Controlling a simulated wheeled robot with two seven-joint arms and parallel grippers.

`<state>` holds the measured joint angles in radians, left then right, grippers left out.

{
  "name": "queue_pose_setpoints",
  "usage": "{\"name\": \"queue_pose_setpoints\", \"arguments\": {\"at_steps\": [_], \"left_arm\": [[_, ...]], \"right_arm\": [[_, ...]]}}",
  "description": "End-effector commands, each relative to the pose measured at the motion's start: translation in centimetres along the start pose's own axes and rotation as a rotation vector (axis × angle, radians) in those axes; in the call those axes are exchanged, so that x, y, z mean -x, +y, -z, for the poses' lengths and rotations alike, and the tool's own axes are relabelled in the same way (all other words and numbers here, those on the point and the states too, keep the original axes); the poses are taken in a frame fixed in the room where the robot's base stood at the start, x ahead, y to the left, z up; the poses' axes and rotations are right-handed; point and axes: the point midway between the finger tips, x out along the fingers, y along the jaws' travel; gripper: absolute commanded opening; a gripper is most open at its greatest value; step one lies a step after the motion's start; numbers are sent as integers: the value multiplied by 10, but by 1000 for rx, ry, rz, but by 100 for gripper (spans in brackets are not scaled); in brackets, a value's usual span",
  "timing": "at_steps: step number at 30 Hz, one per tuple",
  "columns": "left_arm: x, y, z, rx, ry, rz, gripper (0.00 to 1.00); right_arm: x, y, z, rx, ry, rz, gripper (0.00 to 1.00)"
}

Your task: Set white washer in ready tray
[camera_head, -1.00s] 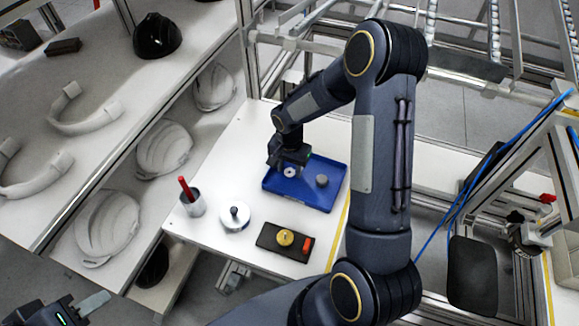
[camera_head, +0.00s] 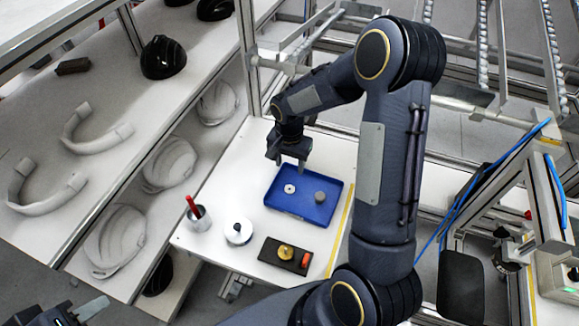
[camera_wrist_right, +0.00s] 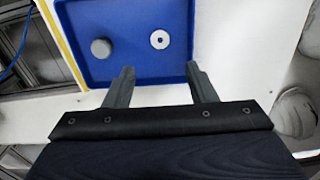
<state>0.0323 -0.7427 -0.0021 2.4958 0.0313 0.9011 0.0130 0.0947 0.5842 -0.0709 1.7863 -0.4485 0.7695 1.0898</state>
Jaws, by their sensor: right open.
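The white washer (camera_head: 290,188) lies flat in the blue tray (camera_head: 297,212), in its left part; it also shows in the right wrist view (camera_wrist_right: 160,39). My right gripper (camera_head: 288,164) is open and empty, at the tray's far edge and apart from the washer. Its two spread fingers (camera_wrist_right: 160,85) show in the right wrist view, with nothing between them. My left gripper (camera_head: 88,310) is at the bottom left of the head view, away from the table; whether its fingers are apart is unclear.
A grey round piece (camera_head: 320,197) sits in the tray right of the washer. A cup with a red pen (camera_head: 197,217), a white round item (camera_head: 238,231) and a dark block with a yellow knob (camera_head: 285,253) stand nearer on the white table. Helmet shells (camera_head: 168,165) fill the left shelves.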

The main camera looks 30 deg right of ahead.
Motion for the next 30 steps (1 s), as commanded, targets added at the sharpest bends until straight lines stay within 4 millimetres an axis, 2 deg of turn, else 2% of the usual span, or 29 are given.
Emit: {"name": "queue_pose_setpoints", "arguments": {"at_steps": [5,8,10,15,18,21,24,27,30], "left_arm": [[3,1,1,0,-1,0,36],[3,1,1,0,-1,0,36],[3,1,1,0,-1,0,36],[3,1,1,0,-1,0,36],[2,1,1,0,-1,0,36],[2,1,1,0,-1,0,36],[2,1,1,0,-1,0,36],[3,1,1,0,-1,0,36],[3,1,1,0,-1,0,36]], "right_arm": [[19,2,-1,7,2,10,51],[44,10,-8,44,6,49,51],[70,21,-18,93,12,95,51],[136,59,-64,270,46,242,51],[162,83,-96,387,85,329,51],[178,104,-130,502,134,410,51],[184,119,-158,604,186,474,51],[185,129,-178,680,228,518,51],[184,134,-190,726,255,543,51]]}}
